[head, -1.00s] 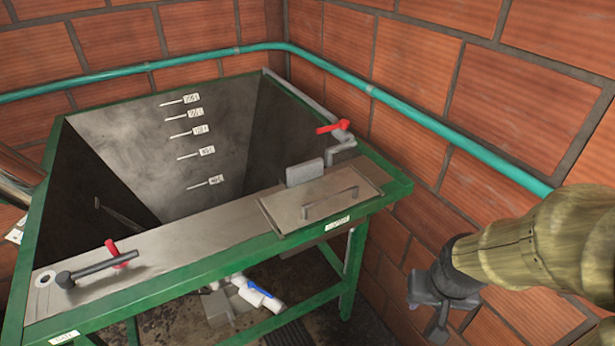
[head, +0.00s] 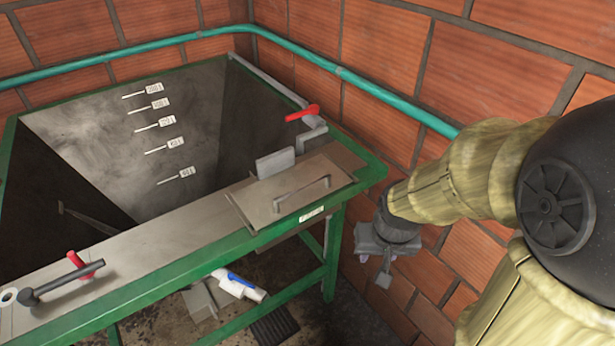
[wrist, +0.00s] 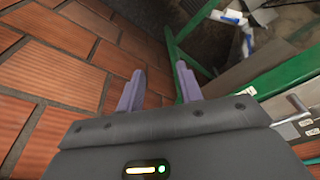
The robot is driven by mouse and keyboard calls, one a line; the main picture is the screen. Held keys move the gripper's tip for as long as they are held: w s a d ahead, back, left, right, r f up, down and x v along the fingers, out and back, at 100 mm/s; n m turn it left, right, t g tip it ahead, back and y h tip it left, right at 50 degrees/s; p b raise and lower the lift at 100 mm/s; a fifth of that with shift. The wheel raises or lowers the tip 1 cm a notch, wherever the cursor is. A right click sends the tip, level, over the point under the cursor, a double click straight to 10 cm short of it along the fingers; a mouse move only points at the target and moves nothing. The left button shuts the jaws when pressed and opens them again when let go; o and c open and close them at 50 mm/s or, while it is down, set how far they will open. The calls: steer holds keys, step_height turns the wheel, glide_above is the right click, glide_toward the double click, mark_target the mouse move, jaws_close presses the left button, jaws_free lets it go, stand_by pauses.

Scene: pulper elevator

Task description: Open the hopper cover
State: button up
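The hopper cover (head: 252,209) is a flat grey metal plate with a bar handle (head: 301,193). It lies flat on the right part of the metal top strip of the green-framed hopper. My gripper (head: 385,270) hangs in the head view to the right of the cover and below the frame's corner, apart from the handle. In the wrist view my gripper (wrist: 160,85) has its two fingers spread with nothing between them. A green frame bar (wrist: 215,106) shows close to its right finger.
The green frame (head: 372,175) and a brick wall (head: 385,70) with a teal pipe (head: 395,103) flank my arm. A red-handled valve (head: 302,113) stands behind the cover. A black lever (head: 65,280) lies at the left end. White pipe fittings (head: 240,287) are below.

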steer(key=w+a+r+m+p, duration=0.55)
steer(key=w+r, duration=0.35)
steer(key=r, duration=0.3)
step_height(320, 180, up, 10)
steer(key=m+y+p, duration=0.1)
steer(key=m+p, duration=0.4)
glide_above(306, 184)
steer(key=s+d, duration=0.2)
steer(key=s, duration=0.1)
steer(key=shift+d+f+g, duration=0.1)
steer(key=shift+g, duration=0.3)
steer(key=w+f+p, duration=0.1)
steer(key=f, duration=0.4)
steer(key=a+f+p, duration=0.1)
steer(key=f, duration=0.5)
steer(key=w+a+f+p, duration=0.1)
steer(key=f+p, duration=0.1)
steer(key=f, duration=0.4)
steer(key=shift+w+f, duration=0.1)
steer(key=shift+w, duration=0.25)
steer(key=shift+c, duration=0.5)
jaws_close()
